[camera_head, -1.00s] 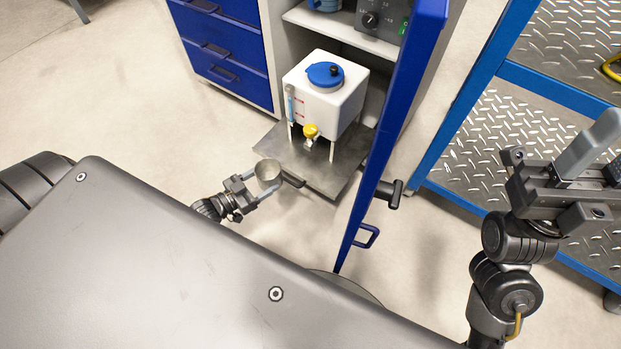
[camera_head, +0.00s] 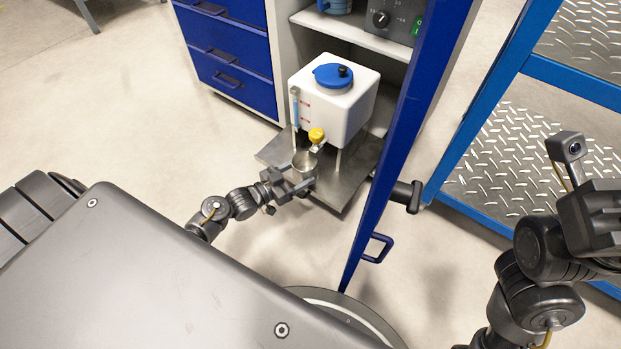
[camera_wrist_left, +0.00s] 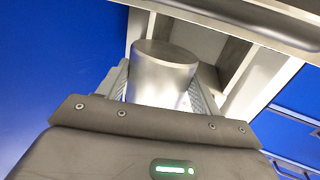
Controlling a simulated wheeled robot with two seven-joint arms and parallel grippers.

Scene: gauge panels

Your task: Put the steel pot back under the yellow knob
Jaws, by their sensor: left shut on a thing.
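The steel pot (camera_head: 305,162) is between the fingers of my left gripper (camera_head: 302,174), just below the yellow knob (camera_head: 316,135). The knob is on the front of a white tank (camera_head: 335,113) with a blue lid. The pot also shows in the left wrist view (camera_wrist_left: 162,75), with a finger on each side of it. My left gripper is shut on the pot, over the grey tray (camera_head: 352,180) under the tank. I cannot tell whether the pot touches the tray. My right gripper (camera_head: 598,215) is at the right edge, partly cut off, and its fingertips are hard to make out.
An open blue door (camera_head: 405,140) stands right of the tank, with a handle (camera_head: 378,248). Blue drawers (camera_head: 235,62) are at the left. A blue-framed rack (camera_head: 500,140) stands at the right. The floor left of the tray is clear.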

